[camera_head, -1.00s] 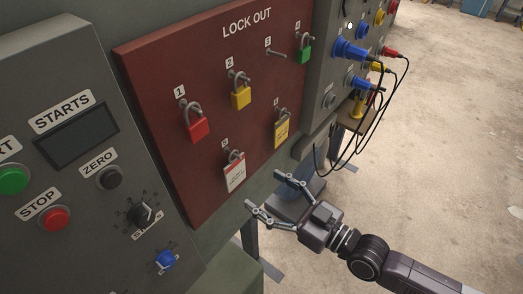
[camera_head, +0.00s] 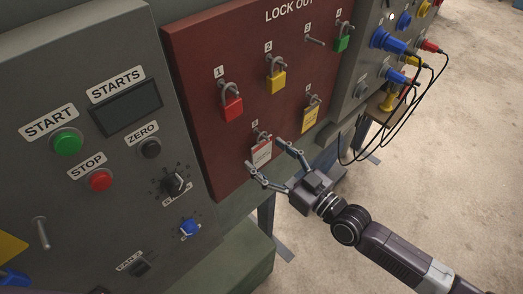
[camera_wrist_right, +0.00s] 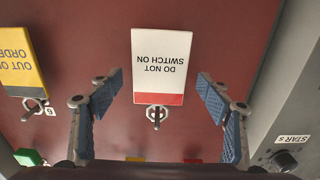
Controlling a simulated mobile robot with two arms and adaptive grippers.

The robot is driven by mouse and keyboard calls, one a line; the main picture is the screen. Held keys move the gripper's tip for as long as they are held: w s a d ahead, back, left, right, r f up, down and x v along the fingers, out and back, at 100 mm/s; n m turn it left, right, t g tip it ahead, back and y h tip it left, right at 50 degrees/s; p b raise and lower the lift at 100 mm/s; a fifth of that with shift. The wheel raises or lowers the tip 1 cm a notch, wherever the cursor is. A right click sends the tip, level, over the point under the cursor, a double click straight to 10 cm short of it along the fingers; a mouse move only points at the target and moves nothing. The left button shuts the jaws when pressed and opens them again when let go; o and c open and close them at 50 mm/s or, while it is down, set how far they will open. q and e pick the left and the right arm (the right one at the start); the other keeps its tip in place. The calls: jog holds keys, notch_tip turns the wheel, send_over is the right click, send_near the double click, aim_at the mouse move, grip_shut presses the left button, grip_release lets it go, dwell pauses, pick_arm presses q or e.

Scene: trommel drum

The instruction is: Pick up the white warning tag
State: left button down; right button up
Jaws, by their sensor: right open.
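The white warning tag (camera_head: 261,154) hangs from a hook low on the red lockout board (camera_head: 213,150). In the right wrist view the tag (camera_wrist_right: 159,62) reads "DO NOT SWITCH ON" upside down, with a red band at its hook end. My right gripper (camera_head: 276,159) is open in front of the tag, its fingers to either side of it in the head view. In the right wrist view the open fingers (camera_wrist_right: 158,92) frame the tag's hook end, with nothing between them touching it. My left gripper is not in view.
A yellow tag (camera_head: 310,112) hangs to the right of the white one. Red (camera_head: 232,108), yellow (camera_head: 276,82) and green (camera_head: 341,43) padlocks hang above. A grey control panel (camera_head: 120,190) stands to the left. Plugs with black cables (camera_head: 411,112) are at the right.

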jog(key=c, duration=1.1)
jog(key=shift+c, duration=0.2)
jog(key=shift+d+r, duration=0.1)
jog(key=shift+r, duration=0.05)
jog(key=shift+r, duration=0.5)
jog(key=b+v, duration=0.3)
jog(key=v, duration=1.5)
jog(key=shift+r, duration=0.2)
jog(key=shift+r+p, duration=0.45)
jog(key=shift+s+d, duration=0.15)
